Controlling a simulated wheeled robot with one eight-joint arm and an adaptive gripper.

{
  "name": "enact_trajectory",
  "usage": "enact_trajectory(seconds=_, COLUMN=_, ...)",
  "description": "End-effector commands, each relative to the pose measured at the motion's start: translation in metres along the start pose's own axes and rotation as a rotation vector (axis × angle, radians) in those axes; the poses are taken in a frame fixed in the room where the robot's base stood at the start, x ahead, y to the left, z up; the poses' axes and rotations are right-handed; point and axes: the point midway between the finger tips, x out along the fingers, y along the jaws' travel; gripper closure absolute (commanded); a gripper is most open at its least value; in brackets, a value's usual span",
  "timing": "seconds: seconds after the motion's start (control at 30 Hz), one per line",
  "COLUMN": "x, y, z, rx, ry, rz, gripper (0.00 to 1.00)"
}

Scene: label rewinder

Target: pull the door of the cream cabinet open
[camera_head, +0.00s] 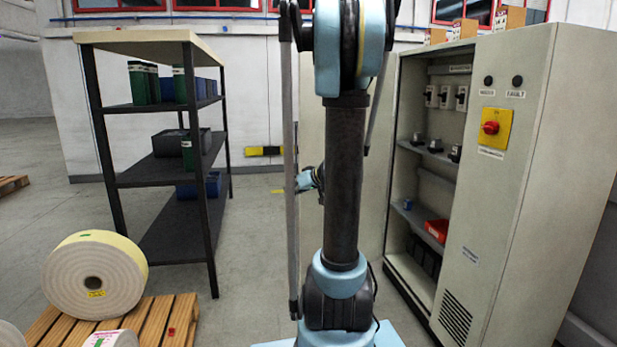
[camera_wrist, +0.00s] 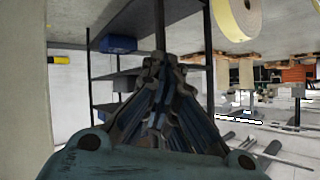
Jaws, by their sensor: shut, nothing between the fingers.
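The cream cabinet (camera_head: 510,190) stands at the right in the head view. Its left bay is open and shows shelves inside. A pale door panel (camera_head: 381,180) stands swung out at the bay's left edge, partly hidden behind my arm. Its handle cannot be made out. My gripper (camera_wrist: 157,68) is shut and empty in the wrist view, with the dark shelf rack beyond it. In the head view the gripper is mostly hidden behind my arm, so its distance from the door cannot be told. No door shows at the fingertips in the wrist view.
A dark shelf rack (camera_head: 206,192) with green and blue containers stands at the left. A large label roll (camera_head: 65,281) rests on a wooden pallet (camera_head: 182,313) at lower left. A red bin (camera_head: 437,230) sits inside the cabinet. Grey floor between rack and cabinet is clear.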

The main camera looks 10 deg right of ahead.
Motion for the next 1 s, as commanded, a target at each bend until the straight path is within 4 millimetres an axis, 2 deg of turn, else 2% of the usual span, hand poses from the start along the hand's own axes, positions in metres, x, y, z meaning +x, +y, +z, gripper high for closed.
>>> enact_trajectory(seconds=0.03, x=0.004, y=0.013, z=-0.007, rx=-0.008, ry=0.032, rz=0.004, gripper=1.00)
enact_trajectory(seconds=0.2, x=0.016, y=0.054, z=-0.029, rx=-0.046, ry=0.145, rz=0.018, gripper=1.00)
enact_trajectory(seconds=0.5, x=0.028, y=0.133, z=-0.053, rx=-0.112, ry=0.339, rz=0.079, gripper=1.00)
enact_trajectory(seconds=0.8, x=0.027, y=0.211, z=-0.055, rx=-0.166, ry=0.510, rz=0.176, gripper=1.00)
enact_trajectory(seconds=1.0, x=0.025, y=0.240, z=-0.051, rx=-0.184, ry=0.568, rz=0.220, gripper=1.00)
